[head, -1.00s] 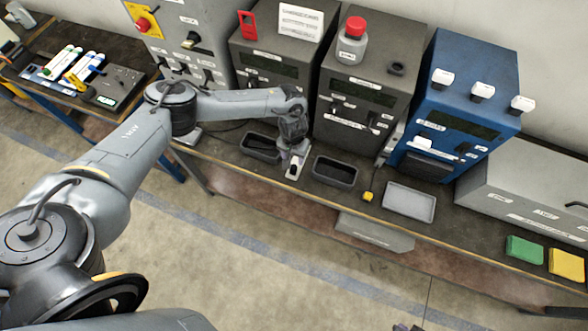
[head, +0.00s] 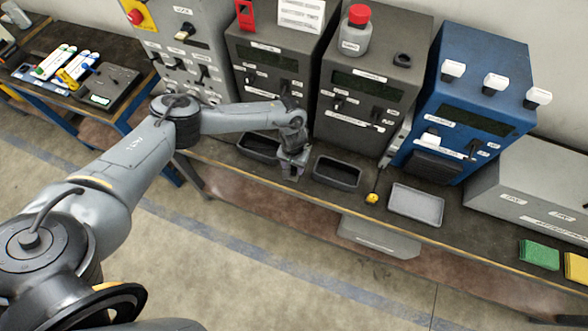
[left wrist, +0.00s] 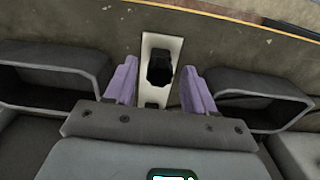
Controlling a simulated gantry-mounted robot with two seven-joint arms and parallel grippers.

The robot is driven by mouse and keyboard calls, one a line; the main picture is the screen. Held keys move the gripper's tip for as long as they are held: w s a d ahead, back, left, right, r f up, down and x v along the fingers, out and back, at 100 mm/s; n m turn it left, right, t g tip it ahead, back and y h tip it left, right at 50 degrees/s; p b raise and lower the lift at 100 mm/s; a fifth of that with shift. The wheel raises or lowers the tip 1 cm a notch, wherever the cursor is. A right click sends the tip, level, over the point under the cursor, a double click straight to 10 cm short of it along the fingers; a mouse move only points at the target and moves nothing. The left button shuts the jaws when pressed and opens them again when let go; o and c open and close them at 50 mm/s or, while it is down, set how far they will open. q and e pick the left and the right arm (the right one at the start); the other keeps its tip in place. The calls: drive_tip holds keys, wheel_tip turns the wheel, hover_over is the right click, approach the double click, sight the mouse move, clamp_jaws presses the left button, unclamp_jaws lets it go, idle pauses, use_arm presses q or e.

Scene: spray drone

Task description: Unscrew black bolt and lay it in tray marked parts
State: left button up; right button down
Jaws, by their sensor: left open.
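My left gripper (head: 291,170) is over the front of the bench, between two dark open trays. It is open. In the left wrist view its two purple-grey fingers (left wrist: 159,68) stand apart on either side of a black piece (left wrist: 160,70), which looks like the bolt, on a narrow pale plate (left wrist: 149,43). I cannot see a finger touching it. The dark trays are the left one (head: 243,151) and the right one (head: 317,177). A light grey tray (head: 416,205) lies farther right. I cannot read which is marked parts. My right gripper is not in view.
Dark instrument boxes (head: 374,85) and a blue one (head: 470,95) stand behind the trays. A yellow-ended tool (head: 372,198) lies between the right dark tray and the light tray. Green (head: 538,254) and yellow (head: 577,267) pads lie at right.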

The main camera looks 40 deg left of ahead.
sight(293, 167)
use_arm(q)
clamp_jaws()
drive_tip(key=shift+r+n+p, duration=0.15)
drive_tip(key=shift+n+p, duration=0.55)
drive_tip(key=shift+p, duration=0.25)
drive_tip(key=n+p, duration=0.2)
drive_tip(key=p, duration=0.1)
drive_tip(key=shift+n, duration=0.4)
drive_tip(key=n+p, duration=0.4)
drive_tip(key=n, duration=0.1)
drive_tip(key=shift+s, duration=0.1)
drive_tip(key=shift+r+p, duration=0.6)
drive_tip(key=shift+p, duration=0.2)
drive_tip(key=shift+r+p, duration=1.6)
drive_tip(key=shift+p, duration=0.2)
drive_tip(key=shift+r, duration=0.2)
